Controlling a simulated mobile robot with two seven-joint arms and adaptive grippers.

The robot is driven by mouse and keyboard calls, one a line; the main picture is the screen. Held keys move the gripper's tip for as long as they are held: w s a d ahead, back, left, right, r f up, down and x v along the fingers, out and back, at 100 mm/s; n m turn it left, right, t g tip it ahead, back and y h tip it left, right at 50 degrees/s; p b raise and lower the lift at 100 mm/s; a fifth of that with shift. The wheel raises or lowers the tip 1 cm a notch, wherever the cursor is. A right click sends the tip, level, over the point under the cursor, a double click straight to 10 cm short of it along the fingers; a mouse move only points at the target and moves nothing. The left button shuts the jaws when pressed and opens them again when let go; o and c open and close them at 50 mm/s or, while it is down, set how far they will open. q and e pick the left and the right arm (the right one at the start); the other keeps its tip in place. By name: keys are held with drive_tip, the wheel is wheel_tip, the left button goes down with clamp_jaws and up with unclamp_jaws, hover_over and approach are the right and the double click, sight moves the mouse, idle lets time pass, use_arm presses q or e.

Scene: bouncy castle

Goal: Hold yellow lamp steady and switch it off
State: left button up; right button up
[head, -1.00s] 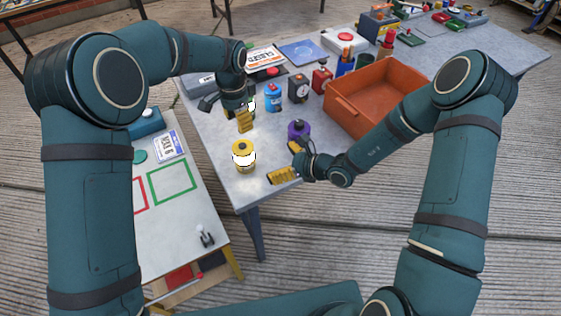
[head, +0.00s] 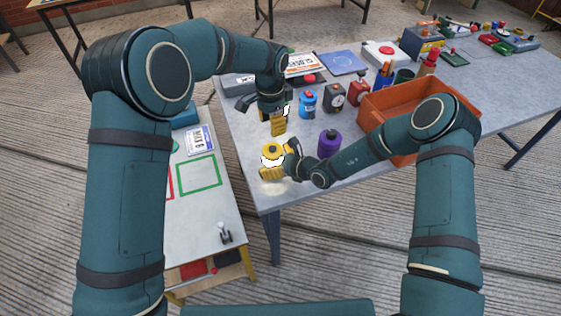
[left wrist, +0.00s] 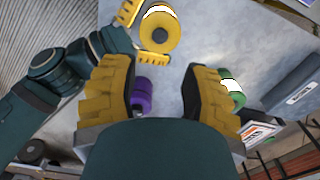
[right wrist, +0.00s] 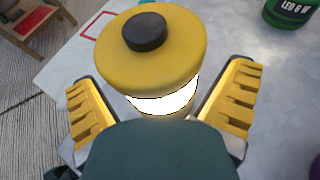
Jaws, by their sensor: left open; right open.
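The yellow lamp (head: 272,150) stands upright near the table's front-left corner, its middle band glowing white. A black button (right wrist: 146,31) tops its yellow cap (right wrist: 152,58) in the right wrist view. My right gripper (head: 281,160) is open, with one finger on either side of the lamp; gaps show beside it in the right wrist view. My left gripper (head: 278,125) is open and points down just behind the lamp, apart from it. The lamp also shows at the top of the left wrist view (left wrist: 160,35), beyond the left fingers.
A purple lamp (head: 329,143) stands right of the yellow one. A lit green lamp (left wrist: 232,92) is partly hidden behind my left gripper in the head view. Blue (head: 307,103) and red (head: 359,90) items and an orange bin (head: 400,103) stand farther back.

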use_arm(q)
drive_tip(key=shift+o, duration=0.3)
use_arm(e)
drive_tip(key=c, duration=1.3)
use_arm(q)
clamp_jaws()
